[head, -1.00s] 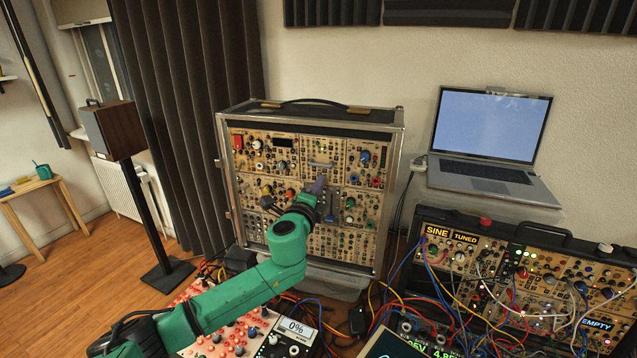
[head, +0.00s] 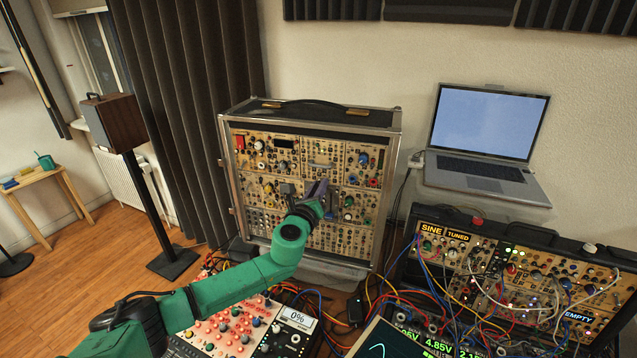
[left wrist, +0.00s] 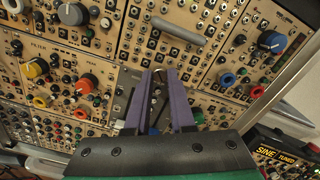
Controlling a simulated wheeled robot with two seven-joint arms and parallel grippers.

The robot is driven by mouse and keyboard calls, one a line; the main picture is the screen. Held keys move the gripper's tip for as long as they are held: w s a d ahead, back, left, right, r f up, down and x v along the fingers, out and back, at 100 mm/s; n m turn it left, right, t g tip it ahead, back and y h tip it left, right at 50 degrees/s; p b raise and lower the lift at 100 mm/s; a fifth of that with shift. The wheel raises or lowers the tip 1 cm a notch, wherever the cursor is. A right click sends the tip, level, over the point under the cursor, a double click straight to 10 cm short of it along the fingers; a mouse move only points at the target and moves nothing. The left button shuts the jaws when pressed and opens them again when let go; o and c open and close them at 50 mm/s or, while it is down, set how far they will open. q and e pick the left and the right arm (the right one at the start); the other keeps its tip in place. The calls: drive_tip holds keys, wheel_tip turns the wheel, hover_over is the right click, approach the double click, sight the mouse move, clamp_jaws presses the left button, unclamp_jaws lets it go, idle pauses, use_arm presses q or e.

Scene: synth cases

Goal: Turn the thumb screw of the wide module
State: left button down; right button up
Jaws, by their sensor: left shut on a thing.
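The wide module (left wrist: 207,28) is a tan panel with a grey bar handle, in the upper middle of the left wrist view. It sits in the tall rack case (head: 386,150) in the head view. My left gripper (left wrist: 160,73) has purple fingers, which point at the lower edge of this module. They are shut with a narrow gap, on what appears to be the thumb screw, mostly hidden between the tips. In the head view my left gripper (head: 318,188) is against the case front, covering part of the middle row. My right gripper is not in view.
A patched synth case (head: 520,270) with loose cables is at the right. A laptop (head: 485,135) rests on a shelf. A speaker (head: 115,120) stands at left.

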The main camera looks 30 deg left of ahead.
use_arm(q)
drive_tip(key=shift+m+p, duration=0.45)
drive_tip(key=shift+m, duration=0.65)
drive_tip(key=shift+f, duration=0.1)
drive_tip(key=c, duration=0.8)
unclamp_jaws()
drive_tip(key=shift+o, duration=0.2)
drive_tip(key=s+d+b, duration=0.2)
drive_tip(key=s+b, duration=0.1)
drive_tip(key=s, duration=1.1)
drive_tip(key=shift+s+d+b, duration=0.15)
drive_tip(key=shift+d+b, duration=0.15)
drive_tip(key=shift+d, duration=0.1)
